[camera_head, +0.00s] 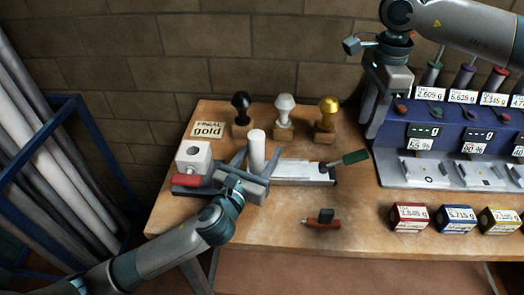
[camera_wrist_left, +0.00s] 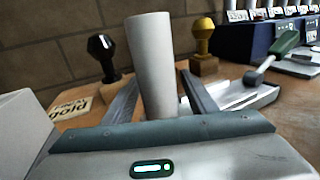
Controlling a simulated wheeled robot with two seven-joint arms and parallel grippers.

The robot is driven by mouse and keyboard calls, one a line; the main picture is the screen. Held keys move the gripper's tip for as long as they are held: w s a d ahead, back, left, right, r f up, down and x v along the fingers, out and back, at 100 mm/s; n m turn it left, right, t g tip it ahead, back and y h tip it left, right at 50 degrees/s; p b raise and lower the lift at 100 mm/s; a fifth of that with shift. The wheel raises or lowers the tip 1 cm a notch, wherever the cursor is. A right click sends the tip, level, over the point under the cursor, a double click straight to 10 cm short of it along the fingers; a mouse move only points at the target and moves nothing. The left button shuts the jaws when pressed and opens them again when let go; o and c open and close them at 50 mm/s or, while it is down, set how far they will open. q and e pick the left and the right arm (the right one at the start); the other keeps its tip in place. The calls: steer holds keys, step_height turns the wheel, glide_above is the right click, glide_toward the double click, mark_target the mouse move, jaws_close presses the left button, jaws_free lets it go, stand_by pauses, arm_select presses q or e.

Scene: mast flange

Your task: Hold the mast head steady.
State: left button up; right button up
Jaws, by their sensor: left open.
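A plain white upright cylinder (camera_head: 256,148), seemingly the mast head, stands on the wooden bench beside a pale metal fixture (camera_head: 300,172). My left gripper (camera_head: 254,164) is open, with one finger on each side of the cylinder. In the left wrist view the cylinder (camera_wrist_left: 152,65) rises between the two fingers (camera_wrist_left: 160,92), with gaps visible on both sides. Its foot is hidden behind the gripper body. My right gripper (camera_head: 374,112) hangs at the upper right by the blue rack; its jaw state is unclear.
Black (camera_head: 241,104), white (camera_head: 284,106) and gold (camera_head: 328,108) knobs stand on wooden blocks behind, near a "FINIAL gold" card (camera_head: 209,130). A white holed block (camera_head: 194,156) is left of my gripper. A green handle (camera_head: 355,157) and small red-black tool (camera_head: 322,221) lie right.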

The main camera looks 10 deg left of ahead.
arm_select(q)
steer(key=c, duration=1.2)
jaws_close()
arm_select(e)
steer(key=shift+o, duration=0.9)
steer(key=shift+a, duration=0.1)
